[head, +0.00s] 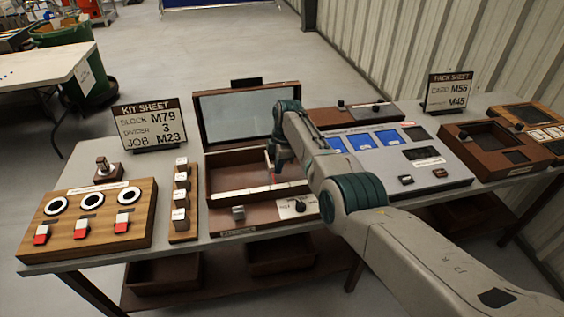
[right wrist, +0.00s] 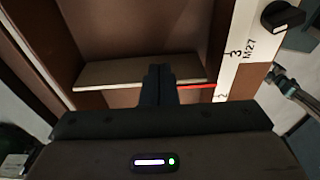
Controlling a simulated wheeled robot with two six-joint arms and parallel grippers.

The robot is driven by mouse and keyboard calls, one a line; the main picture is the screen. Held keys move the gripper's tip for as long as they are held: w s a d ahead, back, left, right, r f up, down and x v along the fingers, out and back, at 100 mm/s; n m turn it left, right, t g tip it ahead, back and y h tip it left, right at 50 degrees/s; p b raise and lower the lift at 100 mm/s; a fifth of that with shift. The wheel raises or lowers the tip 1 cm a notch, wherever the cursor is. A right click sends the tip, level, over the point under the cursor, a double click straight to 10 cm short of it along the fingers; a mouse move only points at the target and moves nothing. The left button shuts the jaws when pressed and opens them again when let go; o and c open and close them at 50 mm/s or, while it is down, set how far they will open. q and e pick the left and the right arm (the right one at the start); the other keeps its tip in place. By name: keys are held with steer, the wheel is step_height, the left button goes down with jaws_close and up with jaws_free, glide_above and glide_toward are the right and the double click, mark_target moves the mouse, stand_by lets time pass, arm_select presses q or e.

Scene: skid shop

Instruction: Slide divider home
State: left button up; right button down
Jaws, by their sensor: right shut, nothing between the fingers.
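The open-lidded box (head: 228,194) stands mid-table. In the right wrist view a pale divider (right wrist: 110,73) spans its interior, with a red pointer (right wrist: 197,87) at one end. The pointer reaches the white scale strip (right wrist: 228,75) close to the 2 mark, short of the 3. My right gripper (head: 277,166) is inside the box with its fingers (right wrist: 159,75) shut and empty, beside the divider. I cannot tell if they touch it. In the head view my gripper and arm hide most of the divider. My left gripper is out of view.
The kit sheet (head: 148,124) reads divider 3. The box lid (head: 245,112) stands open behind my gripper. A row of small blocks (head: 180,198) stands left of the box. A grey panel with blue cards (head: 367,141) lies right, behind my arm. A black knob (right wrist: 282,17) sits beside the scale.

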steer(key=shift+s+a+b, duration=0.15)
steer(key=shift+a, duration=0.55)
steer(key=shift+s+a+b, duration=0.15)
steer(key=shift+a, duration=0.65)
steer(key=shift+s+a+b, duration=0.2)
steer(key=shift+a+b, duration=0.2)
steer(key=shift+a, duration=0.4)
steer(key=shift+s+a+b, duration=0.2)
steer(key=shift+a+b, duration=0.2)
steer(key=shift+a, duration=0.35)
steer(key=shift+d, duration=0.2)
steer(key=shift+w+d+p, duration=0.1)
steer(key=shift+d+p, duration=0.15)
steer(key=shift+p, duration=0.1)
